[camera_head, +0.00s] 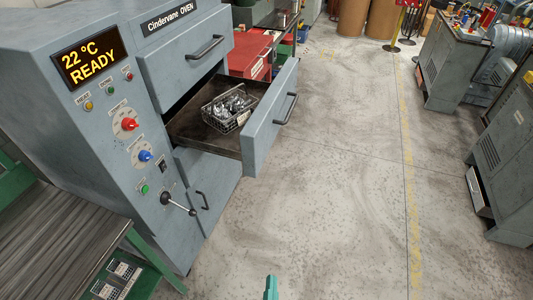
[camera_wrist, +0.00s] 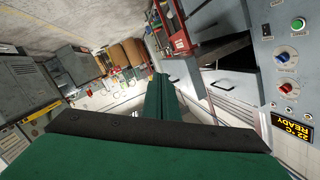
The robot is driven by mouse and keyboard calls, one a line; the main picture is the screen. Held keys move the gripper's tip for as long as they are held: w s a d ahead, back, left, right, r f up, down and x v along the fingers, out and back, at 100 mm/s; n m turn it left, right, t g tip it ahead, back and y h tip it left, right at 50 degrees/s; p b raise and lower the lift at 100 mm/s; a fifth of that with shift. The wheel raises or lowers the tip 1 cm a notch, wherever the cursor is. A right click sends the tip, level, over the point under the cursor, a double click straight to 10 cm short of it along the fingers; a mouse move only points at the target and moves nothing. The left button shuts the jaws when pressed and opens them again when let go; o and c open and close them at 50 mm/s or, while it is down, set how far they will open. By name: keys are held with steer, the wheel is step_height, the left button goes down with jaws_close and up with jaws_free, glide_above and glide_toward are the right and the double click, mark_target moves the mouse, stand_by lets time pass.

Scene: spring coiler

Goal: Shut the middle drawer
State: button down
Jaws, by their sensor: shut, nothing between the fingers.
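The grey oven (camera_head: 100,130) stands at the left in the head view. Its middle drawer (camera_head: 262,118) is pulled well out, with a dark bar handle (camera_head: 286,109) on its front. A wire basket (camera_head: 230,110) of shiny metal parts sits inside the drawer. In the wrist view, which is turned, the drawer front (camera_wrist: 184,82) shows to the right of the fingers. My gripper (camera_head: 272,287) is at the bottom edge of the head view, apart from the drawer and in front of it. Its green fingers (camera_wrist: 160,98) are together and empty.
The top drawer (camera_head: 188,55) and lower door (camera_head: 205,190) are shut. A lever with a dark knob (camera_head: 178,203) sticks out of the oven's front. A green-framed bench (camera_head: 60,250) stands at lower left. Grey cabinets (camera_head: 510,150) stand at right. The floor between (camera_head: 350,190) is clear.

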steer(key=w+r+m+t, duration=0.1)
steer(key=w+r+m, duration=0.3)
steer(key=w, duration=0.5)
steer(key=w+r+m, duration=0.4)
steer(key=w, duration=0.5)
steer(key=w+r+m+t, duration=0.1)
steer(key=w+r+m, duration=0.3)
steer(key=w, duration=0.5)
steer(key=w+a, duration=0.4)
steer(key=w, duration=0.7)
steer(key=shift+a+f, duration=0.15)
steer(key=shift+f, duration=0.1)
steer(key=shift+w, duration=0.15)
